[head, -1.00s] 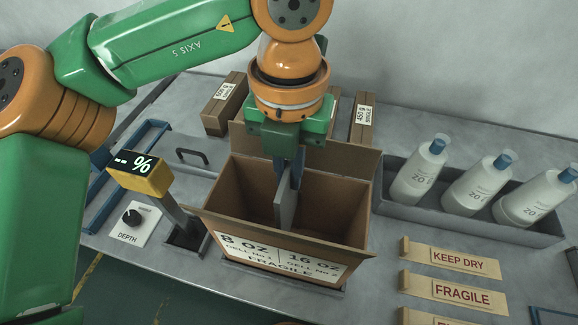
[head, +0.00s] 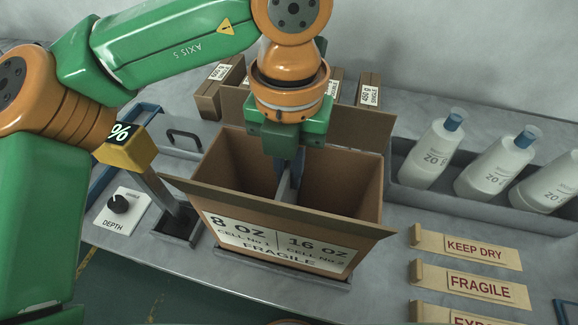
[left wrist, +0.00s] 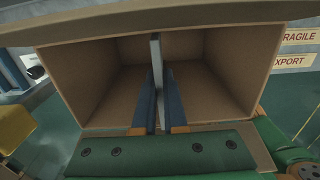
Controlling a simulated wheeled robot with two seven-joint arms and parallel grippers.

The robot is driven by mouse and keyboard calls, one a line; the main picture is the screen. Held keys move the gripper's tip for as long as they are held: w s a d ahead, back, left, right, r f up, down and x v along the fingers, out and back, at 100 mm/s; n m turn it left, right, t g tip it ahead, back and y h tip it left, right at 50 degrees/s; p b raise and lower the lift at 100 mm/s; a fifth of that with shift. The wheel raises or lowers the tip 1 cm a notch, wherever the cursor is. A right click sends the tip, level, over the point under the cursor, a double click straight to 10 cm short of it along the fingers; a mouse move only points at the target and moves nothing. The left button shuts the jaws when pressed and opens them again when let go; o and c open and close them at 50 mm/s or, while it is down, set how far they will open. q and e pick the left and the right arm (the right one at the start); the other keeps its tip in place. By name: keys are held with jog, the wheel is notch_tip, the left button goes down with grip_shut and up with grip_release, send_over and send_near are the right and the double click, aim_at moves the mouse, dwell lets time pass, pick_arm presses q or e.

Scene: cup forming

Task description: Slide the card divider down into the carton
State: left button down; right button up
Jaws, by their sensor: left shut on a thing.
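The open brown carton (head: 290,235) stands on the bench with its flaps folded out; its front label reads 8 OZ cell No 1 and 16 OZ cell No 2. The grey card divider (head: 287,190) stands upright inside the carton near the middle, between the two cells. My left gripper (head: 290,170) points down into the carton mouth and is shut on the divider's top. In the left wrist view the divider (left wrist: 156,75) runs between the two blue fingers (left wrist: 160,100). The divider's lower edge is hidden by the front wall. My right gripper is not in view.
A yellow display post (head: 130,153) and a DEPTH knob (head: 119,204) are left of the carton. A grey tray (head: 405,190) with white bottles (head: 436,150) is to the right. Label blocks (head: 470,245) lie at front right; small cartons (head: 368,90) stand behind.

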aim_at(288, 200)
pick_arm(q)
jog(key=shift+f+b, duration=2.8)
jog(key=shift+f, duration=0.15)
jog(key=shift+s+f, duration=0.1)
jog(key=shift+s, duration=0.1)
jog(key=c, duration=0.9)
grip_release()
jog(key=shift+s+a, duration=0.1)
notch_tip(288, 200, up, 7)
jog(key=shift+f+p, duration=0.1)
jog(key=shift+p, duration=0.3)
jog(key=shift+r, duration=0.4)
